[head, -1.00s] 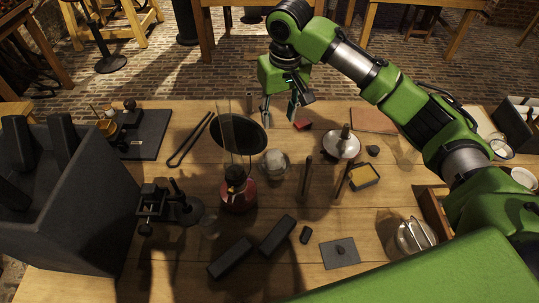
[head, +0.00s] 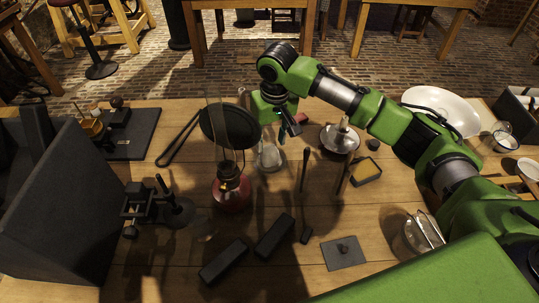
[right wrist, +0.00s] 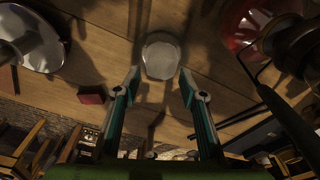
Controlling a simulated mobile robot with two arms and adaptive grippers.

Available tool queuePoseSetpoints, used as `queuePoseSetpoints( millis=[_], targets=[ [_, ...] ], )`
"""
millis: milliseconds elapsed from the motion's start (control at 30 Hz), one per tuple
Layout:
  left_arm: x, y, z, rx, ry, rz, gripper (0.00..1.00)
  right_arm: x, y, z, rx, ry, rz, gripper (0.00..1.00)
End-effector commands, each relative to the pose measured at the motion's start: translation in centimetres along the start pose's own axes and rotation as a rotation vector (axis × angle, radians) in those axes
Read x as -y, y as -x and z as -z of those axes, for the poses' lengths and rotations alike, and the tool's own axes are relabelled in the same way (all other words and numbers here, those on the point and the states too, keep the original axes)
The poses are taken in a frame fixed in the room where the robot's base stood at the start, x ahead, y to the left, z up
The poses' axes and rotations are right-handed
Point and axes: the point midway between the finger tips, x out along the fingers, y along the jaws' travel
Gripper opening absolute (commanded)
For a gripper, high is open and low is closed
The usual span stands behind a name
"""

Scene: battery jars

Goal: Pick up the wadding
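The wadding looks like a pale, rounded lump (head: 269,157) on the wooden table, behind and right of the red lamp. It also shows in the right wrist view as a pale round shape (right wrist: 161,57); whether it sits in a glass dish I cannot tell. My right gripper (head: 287,131) is above the table, close behind the wadding. In the right wrist view its two fingers (right wrist: 159,75) are spread apart with nothing between the tips, and the wadding lies just beyond them. My left gripper is not in view.
The red lamp (head: 231,190) and a dark round disc (head: 229,127) stand left of the wadding. A metal dish (head: 339,139) and upright rods (head: 305,170) are to its right. Dark bars (head: 274,235) lie in front. A large grey box (head: 60,215) fills the left.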

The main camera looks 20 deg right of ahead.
Motion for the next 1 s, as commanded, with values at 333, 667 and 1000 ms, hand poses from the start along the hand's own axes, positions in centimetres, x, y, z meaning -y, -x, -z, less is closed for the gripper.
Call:
queuePoseSetpoints(
  millis=[333, 667, 1000],
  targets=[
    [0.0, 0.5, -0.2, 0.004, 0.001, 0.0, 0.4, 0.1, -3.2, -0.3, 0.003, 0.001, -0.001, 0.38],
    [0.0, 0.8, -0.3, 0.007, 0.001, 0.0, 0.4, 0.2, -6.7, -0.4, -0.002, 0.001, 0.0, 0.38],
    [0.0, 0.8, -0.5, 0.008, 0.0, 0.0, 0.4, 0.2, -6.7, -0.4, -0.002, 0.001, 0.0, 0.22]
  ],
)
